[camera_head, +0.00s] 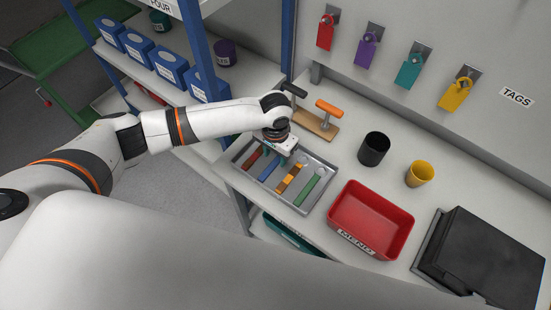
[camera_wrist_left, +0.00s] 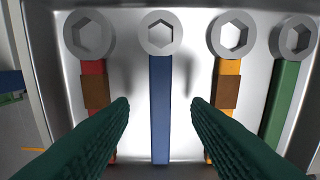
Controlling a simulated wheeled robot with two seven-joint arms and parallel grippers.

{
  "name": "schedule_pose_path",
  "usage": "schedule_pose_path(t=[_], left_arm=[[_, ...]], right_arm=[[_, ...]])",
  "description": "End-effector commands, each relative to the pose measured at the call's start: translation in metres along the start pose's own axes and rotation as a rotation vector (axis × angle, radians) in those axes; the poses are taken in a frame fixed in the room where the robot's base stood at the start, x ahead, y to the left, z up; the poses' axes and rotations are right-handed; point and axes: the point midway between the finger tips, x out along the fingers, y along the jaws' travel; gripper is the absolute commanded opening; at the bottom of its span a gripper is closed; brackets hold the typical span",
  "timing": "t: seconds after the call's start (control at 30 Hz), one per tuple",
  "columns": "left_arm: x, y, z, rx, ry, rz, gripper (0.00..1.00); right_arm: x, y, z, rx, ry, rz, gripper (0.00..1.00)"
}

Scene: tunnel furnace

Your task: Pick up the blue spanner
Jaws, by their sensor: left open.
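The blue spanner (camera_wrist_left: 160,125) lies in a grey metal tray (camera_head: 316,159), between the red-handled and the orange-handled spanners. In the head view the blue spanner (camera_head: 268,171) is partly hidden by my left gripper. My left gripper (camera_wrist_left: 160,104) is open and empty above the tray. In the left wrist view its two dark green fingers straddle the blue handle, one on each side, with gaps between. The ring head of the blue spanner is beyond the fingertips. In the head view my left gripper (camera_head: 285,158) points down over the tray. My right gripper is not in view.
A red spanner (camera_wrist_left: 92,68), an orange spanner (camera_wrist_left: 230,70) and a green spanner (camera_wrist_left: 284,100) lie alongside. A red bin (camera_head: 372,212), a black cup (camera_head: 374,149), a yellow cup (camera_head: 420,173) and a wooden stand (camera_head: 316,124) surround the tray on the bench.

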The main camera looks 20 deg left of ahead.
Motion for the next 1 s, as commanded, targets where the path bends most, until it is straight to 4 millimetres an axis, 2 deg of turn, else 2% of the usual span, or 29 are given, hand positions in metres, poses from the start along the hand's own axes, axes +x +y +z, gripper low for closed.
schedule_pose_path(t=[0.17,0.4,0.67,1.0], left_arm=[[0.018,-0.001,0.000,0.002,0.000,0.000,0.44],[0.020,-0.001,0.000,0.002,-0.001,0.000,0.44],[0.020,-0.001,0.001,0.002,-0.001,0.000,0.01],[0.017,-0.001,0.001,0.001,-0.003,-0.001,0.00]], right_arm=[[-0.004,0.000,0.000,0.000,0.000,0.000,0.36],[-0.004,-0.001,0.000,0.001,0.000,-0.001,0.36],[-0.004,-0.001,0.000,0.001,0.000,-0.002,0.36],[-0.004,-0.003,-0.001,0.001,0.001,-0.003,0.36]])
